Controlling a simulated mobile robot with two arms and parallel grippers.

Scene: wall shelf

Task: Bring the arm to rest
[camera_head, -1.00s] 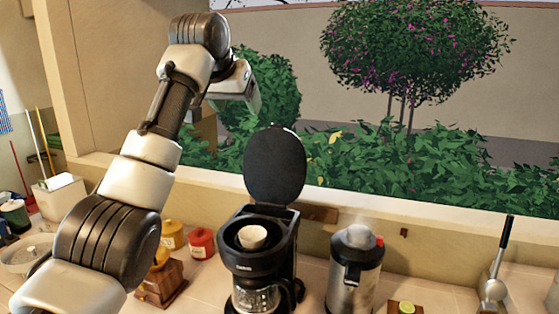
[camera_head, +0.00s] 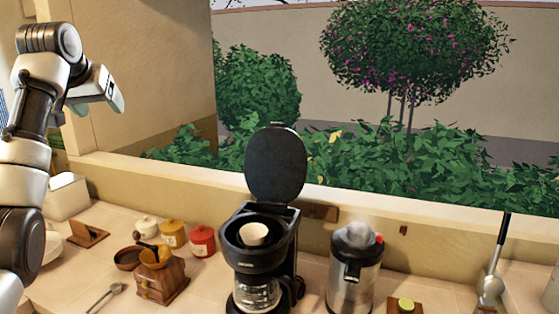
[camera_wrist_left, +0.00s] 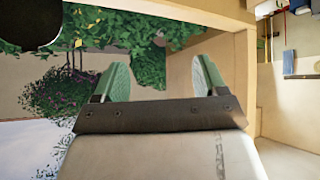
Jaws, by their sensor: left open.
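My left arm stands raised at the left edge of the head view. Its gripper (camera_head: 116,98) is up in front of the window's left side wall, well above the counter. In the left wrist view the two green-padded fingers of the left gripper (camera_wrist_left: 160,82) are apart with nothing between them. Greenery and the window frame show behind them. My right gripper is in neither view.
The counter holds a black coffee maker (camera_head: 254,262) with its lid up and a white filter inside. Beside it are a steel dispenser (camera_head: 354,270), a wooden coffee grinder (camera_head: 163,282), a red jar (camera_head: 202,241) and a yellow jar (camera_head: 173,234). A window ledge (camera_head: 420,224) runs behind.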

